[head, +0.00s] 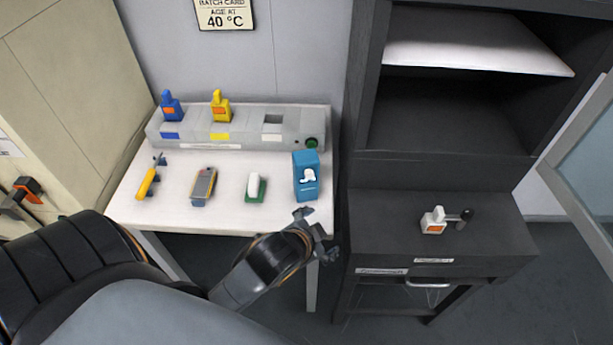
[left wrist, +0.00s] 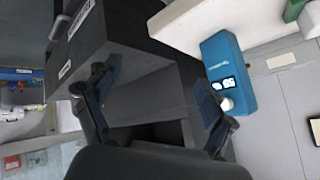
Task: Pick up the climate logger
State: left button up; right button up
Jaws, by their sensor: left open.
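The climate logger cannot be told for sure; a grey handheld device with a dark face and yellow-orange edges (head: 203,186) lies on the white table, left of its middle, and may be it. My left gripper (head: 316,232) is at the table's front right corner, to the right of that device and apart from it. In the left wrist view my left gripper (left wrist: 155,85) has its fingers spread with nothing held between them. The handheld device cannot be made out in the left wrist view. My right gripper is not in view.
A blue box (head: 306,178) stands near my left gripper; it also shows in the left wrist view (left wrist: 228,70). A white item on a green base (head: 255,187) and a yellow tool (head: 147,182) share the table (head: 226,218). A grey rack (head: 190,128) stands behind; a dark cabinet (head: 400,232) stands right.

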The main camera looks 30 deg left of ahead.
pick_arm(q)
jog(key=w+d+r+m+t+h, duration=0.45)
jog(key=w+r+m, duration=0.3)
jog(key=r, duration=0.45)
jog(key=w+d+r+m+t+h, duration=0.3)
jog(key=w+d+r+m+t, duration=0.4)
jog(key=r, duration=0.5)
jog(key=s+d+r+m+g+h, duration=0.3)
jog(key=d+r+m+g+h, duration=0.25)
jog(key=m+h, duration=0.75)
jog(key=m+g+y, duration=1.5)
jog(key=m+y, duration=0.5)
jog(key=m, duration=0.9)
send_over(305, 156)
notch_tip(305, 156, down, 12)
notch_tip(305, 156, down, 8)
jog(key=shift+w+r+p, duration=0.1)
jog(key=shift+r+p, duration=0.05)
jog(key=shift+p, duration=0.8)
notch_tip(305, 156, down, 5)
jog(key=shift+r+p, duration=0.1)
jog(key=shift+p, duration=1.15)
jog(key=shift+f, duration=0.3)
jog(key=c, duration=1.7)
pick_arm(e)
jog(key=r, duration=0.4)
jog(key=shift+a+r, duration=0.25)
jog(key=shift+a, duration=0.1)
